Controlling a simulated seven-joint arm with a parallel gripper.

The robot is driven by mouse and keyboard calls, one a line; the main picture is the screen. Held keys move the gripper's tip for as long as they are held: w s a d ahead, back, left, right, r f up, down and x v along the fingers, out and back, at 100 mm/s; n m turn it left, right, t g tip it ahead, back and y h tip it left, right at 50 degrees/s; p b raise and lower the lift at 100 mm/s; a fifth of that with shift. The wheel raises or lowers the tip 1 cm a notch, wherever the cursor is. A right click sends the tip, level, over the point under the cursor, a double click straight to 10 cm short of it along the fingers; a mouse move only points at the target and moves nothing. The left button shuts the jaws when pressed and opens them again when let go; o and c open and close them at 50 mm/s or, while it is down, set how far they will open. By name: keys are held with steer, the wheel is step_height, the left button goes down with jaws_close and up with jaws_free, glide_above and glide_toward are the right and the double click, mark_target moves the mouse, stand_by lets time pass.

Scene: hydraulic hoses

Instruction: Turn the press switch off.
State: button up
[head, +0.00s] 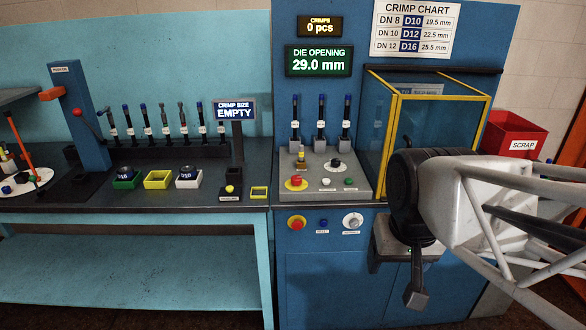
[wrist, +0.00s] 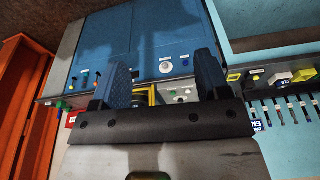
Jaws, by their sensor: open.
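A round white-grey rotary knob (head: 352,221) sits on the blue press cabinet's front, below the control panel. It looks like the press switch, but its label is too small to read and its pointer position is unclear. The knob also shows in the wrist view (wrist: 166,67), between my fingers in the picture. My gripper (head: 417,292) hangs to the right of the knob in the head view, apart from it. In the wrist view my gripper (wrist: 161,64) has its two fingers wide apart with nothing held.
The sloped control panel (head: 336,197) juts out above. A yellow-framed guard (head: 388,140) stands behind my arm. A red scrap bin (head: 512,133) is at right.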

steer(key=w+a+r+m, duration=0.2)
steer(key=w+r, duration=0.1)
steer(key=w, duration=1.1)
steer(key=m+g, duration=0.3)
steer(key=m, duration=0.4)
glide_above(296, 177)
step_height(296, 177, down, 15)
steer(key=shift+s+r, duration=0.1)
steer(key=shift+f, duration=3.95)
